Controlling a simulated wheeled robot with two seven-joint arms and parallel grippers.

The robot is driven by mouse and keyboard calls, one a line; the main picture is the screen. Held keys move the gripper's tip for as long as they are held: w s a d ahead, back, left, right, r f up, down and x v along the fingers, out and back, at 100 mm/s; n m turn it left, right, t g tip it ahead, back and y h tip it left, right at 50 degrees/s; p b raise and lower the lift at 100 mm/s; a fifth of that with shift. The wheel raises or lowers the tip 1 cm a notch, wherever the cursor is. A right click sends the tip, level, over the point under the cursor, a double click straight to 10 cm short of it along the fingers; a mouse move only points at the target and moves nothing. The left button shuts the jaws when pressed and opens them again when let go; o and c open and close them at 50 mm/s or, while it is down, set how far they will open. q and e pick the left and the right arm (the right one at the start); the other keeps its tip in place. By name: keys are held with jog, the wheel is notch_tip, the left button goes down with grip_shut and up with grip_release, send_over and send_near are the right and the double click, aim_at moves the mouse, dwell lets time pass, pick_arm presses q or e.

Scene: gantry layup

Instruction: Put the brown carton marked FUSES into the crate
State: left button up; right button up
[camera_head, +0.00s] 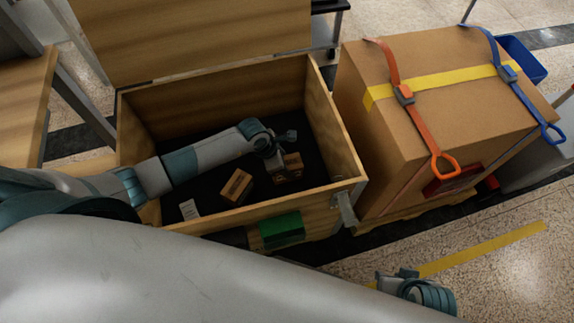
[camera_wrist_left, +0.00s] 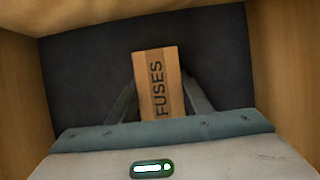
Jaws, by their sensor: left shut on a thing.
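The brown FUSES carton (camera_wrist_left: 158,85) is between the two fingers of my left gripper (camera_wrist_left: 160,100) in the left wrist view, its lettering facing the camera. In the head view the left gripper (camera_head: 279,160) reaches down inside the open wooden crate (camera_head: 330,120) and is shut on the carton (camera_head: 292,168), near the crate's right side. Whether the carton touches the dark crate floor is unclear. My right gripper (camera_head: 398,278) shows only partly at the bottom right, outside the crate, and its fingers are too small to judge.
Another brown carton (camera_head: 237,187) and a small whitish item (camera_head: 189,209) lie on the crate's dark floor. The crate's lid (camera_head: 190,35) stands open at the back. A large strapped cardboard box (camera_head: 430,100) stands close on the right. A green block (camera_head: 282,230) is at the crate's front.

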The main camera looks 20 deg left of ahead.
dwell(0.3)
pick_arm(q)
jog(key=o, duration=1.4)
jog(key=shift+f, duration=0.1)
jog(key=shift+a+r, duration=0.1)
jog(key=shift+r, duration=0.35)
jog(key=p+v, duration=0.1)
jog(key=v, duration=0.9)
jog(key=shift+s, duration=0.15)
jog(key=shift+s+a+r, duration=0.15)
jog(key=shift+a+r, duration=0.05)
jog(key=shift+r, duration=0.3)
pick_arm(e)
jog(key=shift+s+d+g, duration=0.3)
jog(key=shift+d+g, duration=0.1)
jog(key=shift+d, duration=0.3)
